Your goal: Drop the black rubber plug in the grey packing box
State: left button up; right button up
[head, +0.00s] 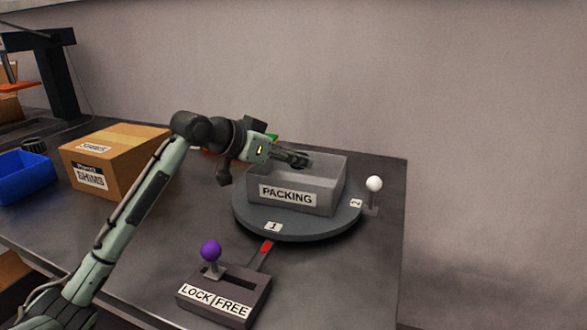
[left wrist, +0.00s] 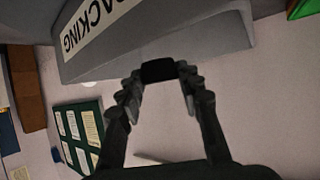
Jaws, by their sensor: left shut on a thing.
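The grey packing box (head: 322,195), labelled PACKING, stands on a round dark turntable (head: 262,230) on the bench. My left gripper (head: 302,161) reaches in from the left, with its fingertips over the box opening near the back left. In the left wrist view my left gripper (left wrist: 160,88) is shut on the black rubber plug (left wrist: 158,71), held between the fingertips. The packing box's wall (left wrist: 200,35) shows close behind the plug there. The plug is hard to tell apart from the dark fingers in the head view. My right gripper is not in view.
A lever with a purple knob (head: 210,250) stands on a LOCK/FREE base in front of the turntable. A white knob (head: 374,184) stands to its right. A cardboard box (head: 120,160) labelled SHIMS and a blue bin (head: 25,177) are at the left.

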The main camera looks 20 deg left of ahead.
pick_arm(q)
notch_tip(320, 180, down, 3)
jog(key=shift+r, duration=0.1)
jog(key=shift+f, duration=0.7)
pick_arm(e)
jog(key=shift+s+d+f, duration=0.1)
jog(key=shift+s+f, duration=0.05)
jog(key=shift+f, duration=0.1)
pick_arm(q)
jog(key=o, duration=0.9)
jog(key=shift+f, duration=0.1)
jog(key=shift+o, duration=0.6)
jog(key=shift+s+f, duration=0.1)
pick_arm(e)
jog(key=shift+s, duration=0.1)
